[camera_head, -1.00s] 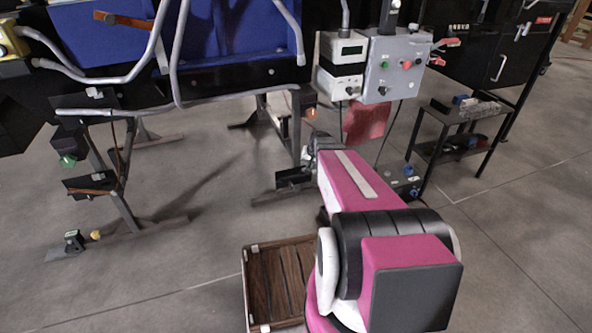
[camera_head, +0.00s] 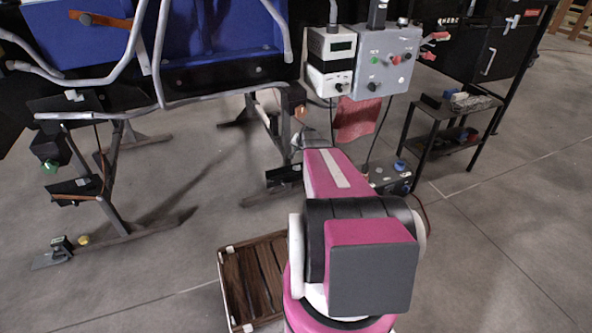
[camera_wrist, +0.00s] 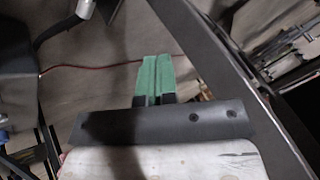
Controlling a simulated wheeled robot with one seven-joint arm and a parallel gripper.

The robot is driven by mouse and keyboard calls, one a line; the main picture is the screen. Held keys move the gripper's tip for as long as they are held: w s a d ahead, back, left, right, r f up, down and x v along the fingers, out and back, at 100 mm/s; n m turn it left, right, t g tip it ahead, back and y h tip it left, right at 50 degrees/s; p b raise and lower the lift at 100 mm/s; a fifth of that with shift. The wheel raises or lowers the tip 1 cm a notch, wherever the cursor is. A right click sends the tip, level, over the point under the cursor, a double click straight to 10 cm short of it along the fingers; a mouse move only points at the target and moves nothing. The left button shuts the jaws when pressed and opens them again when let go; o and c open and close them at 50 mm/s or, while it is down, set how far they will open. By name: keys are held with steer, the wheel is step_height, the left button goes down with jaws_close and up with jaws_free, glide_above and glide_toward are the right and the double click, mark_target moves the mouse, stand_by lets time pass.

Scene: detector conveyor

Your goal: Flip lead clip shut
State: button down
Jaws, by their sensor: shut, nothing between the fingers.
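My gripper (camera_wrist: 154,78) shows in the wrist view with its two green fingertips pressed together and nothing between them. In the head view my own arm hides it, beyond the forearm. I cannot make out the lead clip for certain in either view. A thin reddish lead (camera_wrist: 92,67) runs to the left behind the fingertips in the wrist view, apparently apart from them. Red-ended fittings (camera_head: 435,38) stick out from the right side of the grey control box (camera_head: 385,62); they are too small to tell whether they are clips.
A blue-panelled conveyor frame (camera_head: 215,30) with grey tube rails stands at the left. A black shelf cart (camera_head: 440,130) stands at the right. A slatted wooden crate (camera_head: 225,285) lies on the floor beside my base. A dark diagonal bar (camera_wrist: 215,50) passes right of my fingertips.

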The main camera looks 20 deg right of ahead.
mark_target(299, 168)
steer(key=shift+f, duration=0.1)
steer(key=shift+s+f, duration=0.25)
steer(key=shift+f, duration=1.15)
steer(key=shift+s+f, duration=0.3)
steer(key=shift+f, duration=1.15)
steer(key=shift+s+f, duration=0.25)
steer(key=shift+f, duration=1.25)
steer(key=shift+s+f, duration=0.1)
steer(key=shift+f, duration=0.2)
steer(key=shift+s+f, duration=0.15)
steer(key=shift+f, duration=0.65)
steer(key=shift+s+f, duration=0.1)
steer(key=shift+f, duration=0.7)
stand_by(0.7)
steer(key=shift+r, duration=0.15)
steer(key=shift+w+r, duration=0.2)
steer(key=shift+r, duration=0.75)
steer(key=shift+w+r, duration=0.15)
steer(key=shift+r, duration=0.8)
